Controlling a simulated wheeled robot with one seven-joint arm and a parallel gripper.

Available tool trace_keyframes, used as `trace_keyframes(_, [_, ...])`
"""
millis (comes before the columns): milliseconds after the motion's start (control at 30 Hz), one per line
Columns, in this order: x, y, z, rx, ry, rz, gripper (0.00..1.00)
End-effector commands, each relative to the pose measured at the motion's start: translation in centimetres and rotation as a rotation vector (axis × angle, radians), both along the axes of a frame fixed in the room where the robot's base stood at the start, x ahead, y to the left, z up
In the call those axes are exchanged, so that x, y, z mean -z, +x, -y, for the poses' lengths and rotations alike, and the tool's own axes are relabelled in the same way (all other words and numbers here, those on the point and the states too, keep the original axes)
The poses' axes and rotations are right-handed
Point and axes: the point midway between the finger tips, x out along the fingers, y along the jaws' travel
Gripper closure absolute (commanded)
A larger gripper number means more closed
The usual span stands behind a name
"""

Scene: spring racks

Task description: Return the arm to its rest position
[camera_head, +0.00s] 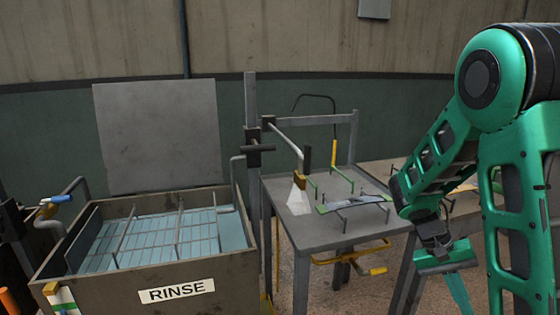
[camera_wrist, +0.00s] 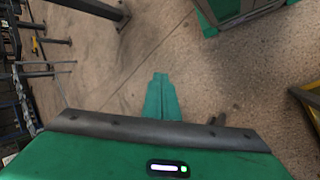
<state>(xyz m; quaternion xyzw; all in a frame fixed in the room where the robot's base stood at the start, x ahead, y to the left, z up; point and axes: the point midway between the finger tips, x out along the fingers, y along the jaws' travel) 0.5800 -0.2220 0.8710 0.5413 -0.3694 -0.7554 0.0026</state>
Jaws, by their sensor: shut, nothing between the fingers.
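My green arm (camera_head: 440,150) is folded at the right of the head view. My gripper (camera_head: 458,285) hangs low in front of the tables, pointing down. In the wrist view its green fingers (camera_wrist: 161,98) are together with nothing between them, over the bare speckled floor (camera_wrist: 185,60). The gripper touches nothing that I can see. The very tips are near the lower edge of the head view.
A rinse tank (camera_head: 125,283) with a wire rack in blue liquid stands at the left. A grey table (camera_head: 320,235) with a metal frame and springy racks stands in the middle. A second table (camera_head: 395,167) lies behind my arm.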

Motion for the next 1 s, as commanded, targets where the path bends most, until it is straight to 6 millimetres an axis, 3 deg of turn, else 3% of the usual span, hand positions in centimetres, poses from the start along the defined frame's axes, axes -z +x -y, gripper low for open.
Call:
trace_keyframes(200, [-3.5, -3.7, 0.0, 0.038, 0.134, 0.094, 1.00])
trace_keyframes(500, [-7.2, -9.0, -1.2, 0.051, 0.288, 0.232, 1.00])
trace_keyframes(800, [-9.6, -14.0, -3.3, 0.030, 0.398, 0.373, 1.00])
trace_keyframes(1000, [-10.2, -15.9, -4.6, 0.013, 0.432, 0.427, 1.00])
